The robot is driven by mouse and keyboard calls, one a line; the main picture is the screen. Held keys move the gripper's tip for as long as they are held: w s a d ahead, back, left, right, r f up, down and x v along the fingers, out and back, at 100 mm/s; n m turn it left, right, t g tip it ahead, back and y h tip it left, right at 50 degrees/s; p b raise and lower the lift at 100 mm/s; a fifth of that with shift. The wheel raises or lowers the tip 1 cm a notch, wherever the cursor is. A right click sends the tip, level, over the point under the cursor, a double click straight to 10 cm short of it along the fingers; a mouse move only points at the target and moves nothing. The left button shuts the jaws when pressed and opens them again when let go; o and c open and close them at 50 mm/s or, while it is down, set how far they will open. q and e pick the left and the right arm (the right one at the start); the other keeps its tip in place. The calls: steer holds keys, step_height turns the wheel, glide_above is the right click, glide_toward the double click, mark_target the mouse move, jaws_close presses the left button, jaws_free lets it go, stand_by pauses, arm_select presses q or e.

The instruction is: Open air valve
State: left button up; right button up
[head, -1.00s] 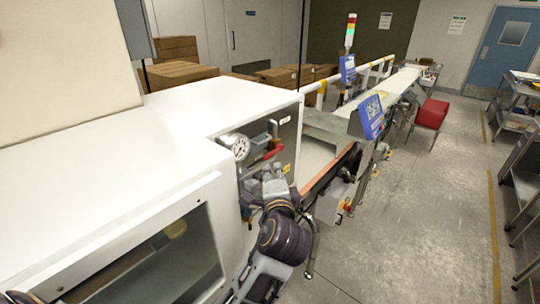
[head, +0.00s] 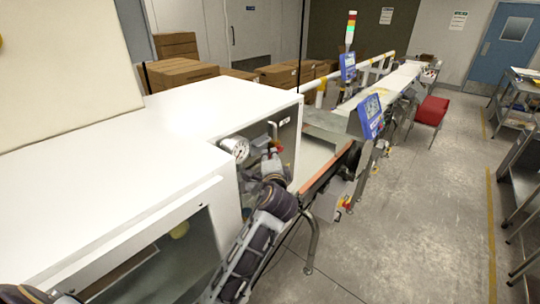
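The air valve sits in a recess in the end of the white machine, beside a round pressure gauge (head: 236,149). Only a small red part of the valve handle (head: 279,149) shows.
The white machine housing (head: 130,150) fills the left side. The conveyor belt (head: 318,165) runs back from it, with a blue display (head: 371,115) and a control box (head: 343,195) beside it.

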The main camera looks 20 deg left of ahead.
arm_select(q)
steer(key=shift+x, duration=0.85)
jaws_close()
